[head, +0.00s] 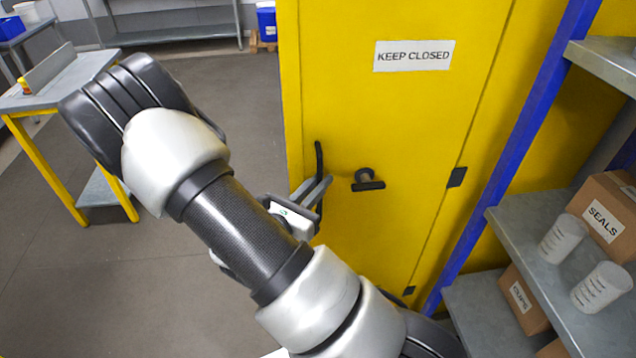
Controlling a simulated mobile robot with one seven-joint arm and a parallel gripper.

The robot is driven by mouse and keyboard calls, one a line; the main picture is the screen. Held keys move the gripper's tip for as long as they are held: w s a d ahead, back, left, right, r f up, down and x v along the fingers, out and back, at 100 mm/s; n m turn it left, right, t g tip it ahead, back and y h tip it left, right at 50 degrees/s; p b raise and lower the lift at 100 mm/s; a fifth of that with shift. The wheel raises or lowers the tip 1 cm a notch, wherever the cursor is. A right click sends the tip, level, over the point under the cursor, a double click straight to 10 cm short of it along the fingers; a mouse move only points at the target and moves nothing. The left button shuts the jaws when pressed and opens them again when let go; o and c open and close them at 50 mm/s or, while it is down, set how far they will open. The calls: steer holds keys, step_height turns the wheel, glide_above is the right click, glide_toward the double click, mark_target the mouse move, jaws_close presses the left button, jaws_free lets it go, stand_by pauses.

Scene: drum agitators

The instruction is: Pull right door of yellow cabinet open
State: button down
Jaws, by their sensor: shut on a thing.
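The yellow cabinet's door (400,120) fills the upper middle of the head view and carries a "KEEP CLOSED" label (413,56). Black hinges (456,177) sit along its right side. A black vertical bar handle (319,158) stands near the door's left edge. My gripper (318,192) is at this handle, its fingers shut on the bar. My arm hides part of the gripper and the lower left of the door. A black latch knob (368,181) sits on the door right of the handle. I cannot tell whether the door stands ajar.
A blue-posted shelf (515,250) at the right holds boxes, one marked "SEALS" (603,216), and white beakers (562,240). A yellow-legged table (85,85) stands at the left. Grey floor (235,110) left of the cabinet is clear.

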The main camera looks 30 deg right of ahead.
steer(key=shift+s+d, duration=0.1)
steer(key=shift+s, duration=0.2)
steer(key=c, duration=2.1)
jaws_free()
steer(key=b+v, duration=0.1)
steer(key=v, duration=1.6)
steer(key=shift+a, duration=0.25)
